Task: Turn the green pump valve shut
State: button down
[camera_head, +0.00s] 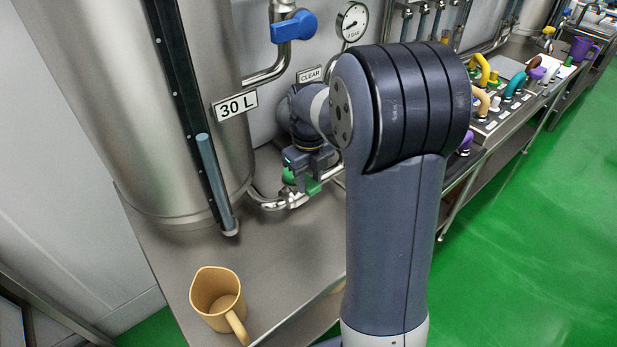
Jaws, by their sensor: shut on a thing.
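The green pump valve (313,187) sits on the steel pipe low behind the bench, to the right of the big tank. My gripper (303,172) is at the valve from above and is shut on its green handle. The gripper covers part of the handle, so the handle's full angle is hard to tell. My arm hides what lies to the right of the valve.
A steel tank (95,100) marked 30 L stands at left. A tan jug (217,293) stands at the bench's front. A blue valve (294,27) and gauge (352,22) are above. Coloured handles on a panel (497,125) lie at right.

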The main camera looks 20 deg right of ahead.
aim_at(309, 183)
dwell(0.4)
jog(key=c, duration=1)
grip_release()
jog(key=shift+o, duration=0.2)
notch_tip(309, 183, up, 11)
jog(key=shift+f, duration=0.2)
notch_tip(309, 183, down, 10)
jog(key=shift+f, duration=0.4)
jog(key=shift+d+r, duration=0.1)
jog(key=shift+d, duration=0.05)
